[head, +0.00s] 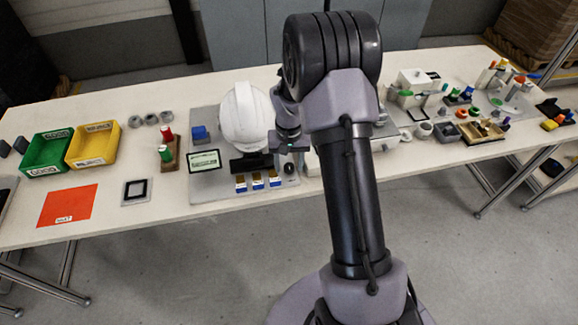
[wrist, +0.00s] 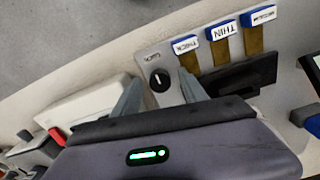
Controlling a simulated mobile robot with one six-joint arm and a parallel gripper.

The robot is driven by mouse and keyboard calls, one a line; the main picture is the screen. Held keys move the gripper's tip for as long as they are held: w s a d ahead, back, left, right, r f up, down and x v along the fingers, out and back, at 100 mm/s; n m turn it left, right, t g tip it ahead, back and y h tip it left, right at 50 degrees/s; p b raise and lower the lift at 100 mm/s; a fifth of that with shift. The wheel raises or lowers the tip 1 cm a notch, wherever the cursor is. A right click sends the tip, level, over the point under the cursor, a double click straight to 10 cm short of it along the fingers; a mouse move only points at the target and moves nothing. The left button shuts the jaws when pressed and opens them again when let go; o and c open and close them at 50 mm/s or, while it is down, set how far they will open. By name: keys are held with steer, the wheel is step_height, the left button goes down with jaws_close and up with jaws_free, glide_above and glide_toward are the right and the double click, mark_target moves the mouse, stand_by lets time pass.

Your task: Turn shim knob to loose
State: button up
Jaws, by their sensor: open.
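The shim knob (wrist: 160,80) is a round black dial with a short white mark, on a light grey plate. In the wrist view the mark runs roughly up and down. A small dark label (wrist: 152,57) sits just above the knob; its text is too small to read surely. My gripper (wrist: 160,75) is open, one finger on each side of the knob, apart from it as far as I can see. In the head view my gripper (head: 289,147) is over the knob (head: 289,168), beside the white helmet shell (head: 244,117).
Blue-topped shim tabs marked THICK (wrist: 186,45), THIN (wrist: 221,30) and one more (wrist: 258,16) stand right of the knob in the wrist view. A black block (wrist: 245,75) lies below them. A small screen (head: 205,160) stands left of the helmet. Green (head: 47,168) and yellow bins (head: 93,160) are farther left.

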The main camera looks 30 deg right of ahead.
jaws_close()
steer(key=shift+r+n+p, duration=0.1)
steer(key=shift+n+p, duration=0.2)
steer(key=n+p, duration=0.2)
steer(key=n, duration=0.2)
steer(key=n+p, duration=0.2)
steer(key=n, duration=0.2)
steer(key=shift+d, duration=0.1)
steer(key=n+p, duration=0.2)
steer(key=n, duration=0.3)
steer(key=shift+n+p, duration=0.65)
steer(key=shift+n, duration=1.35)
